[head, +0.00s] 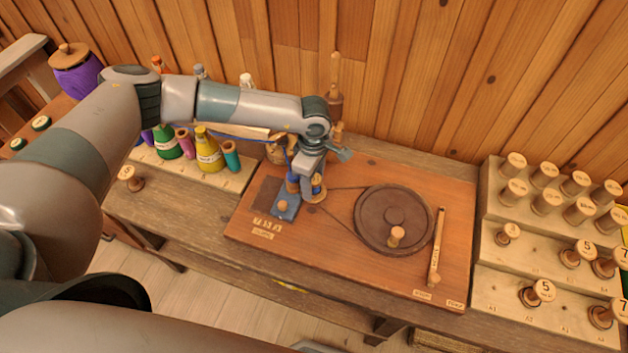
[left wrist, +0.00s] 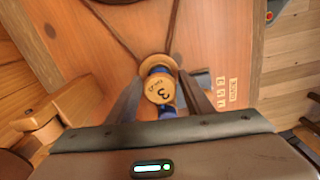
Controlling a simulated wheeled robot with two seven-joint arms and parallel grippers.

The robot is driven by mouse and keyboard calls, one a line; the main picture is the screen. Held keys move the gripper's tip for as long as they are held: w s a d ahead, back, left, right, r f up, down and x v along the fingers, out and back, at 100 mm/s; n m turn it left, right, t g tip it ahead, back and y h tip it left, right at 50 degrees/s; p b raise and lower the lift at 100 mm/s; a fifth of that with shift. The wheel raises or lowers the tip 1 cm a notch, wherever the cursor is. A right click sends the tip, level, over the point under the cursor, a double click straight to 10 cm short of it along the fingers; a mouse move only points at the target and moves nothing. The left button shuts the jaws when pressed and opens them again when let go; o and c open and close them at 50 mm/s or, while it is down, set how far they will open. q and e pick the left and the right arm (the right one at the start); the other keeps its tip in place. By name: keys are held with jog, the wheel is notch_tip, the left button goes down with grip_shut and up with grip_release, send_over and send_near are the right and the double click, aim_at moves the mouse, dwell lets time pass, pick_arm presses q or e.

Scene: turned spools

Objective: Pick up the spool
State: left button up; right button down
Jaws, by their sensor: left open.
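The spool (head: 318,189) is a small wooden one with blue winding. It stands on the brown winding board (head: 330,240), left of the big dark wheel. In the left wrist view the spool (left wrist: 158,90) shows its pale round top marked 3, with blue below it. My left gripper (head: 305,188) reaches down over it from the left and partly hides it. The left wrist view shows the two fingers of the left gripper (left wrist: 161,98) apart, one on each side of the spool. I cannot tell whether either finger touches it. My right gripper is in neither view.
The dark wheel (head: 394,219) has a knob, and a cord runs from it toward the spool. A blue block (head: 286,207) sits just left of the spool. A stepped rack (head: 490,262) of numbered spools stands at right. Coloured cones (head: 208,150) stand behind left. A plank wall closes the back.

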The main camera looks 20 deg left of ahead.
aim_at(315, 179)
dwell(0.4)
pick_arm(q)
jog(key=c, duration=0.9)
jog(key=shift+r+b, duration=0.4)
jog(key=shift+b, duration=0.15)
jog(key=r+b, duration=0.2)
jog(key=r, duration=0.1)
jog(key=shift+d, duration=0.3)
jog(key=shift+s+d+r+b, duration=0.6)
jog(key=shift+d+r+b, duration=0.5)
jog(key=shift+d, duration=0.65)
jog(key=shift+s+d+r+b, duration=0.7)
jog(key=shift+d+r, duration=0.55)
jog(key=shift+d, duration=0.55)
jog(key=shift+s+d+r+b, duration=0.5)
jog(key=shift+d+r+b, duration=0.6)
jog(key=shift+d, duration=0.65)
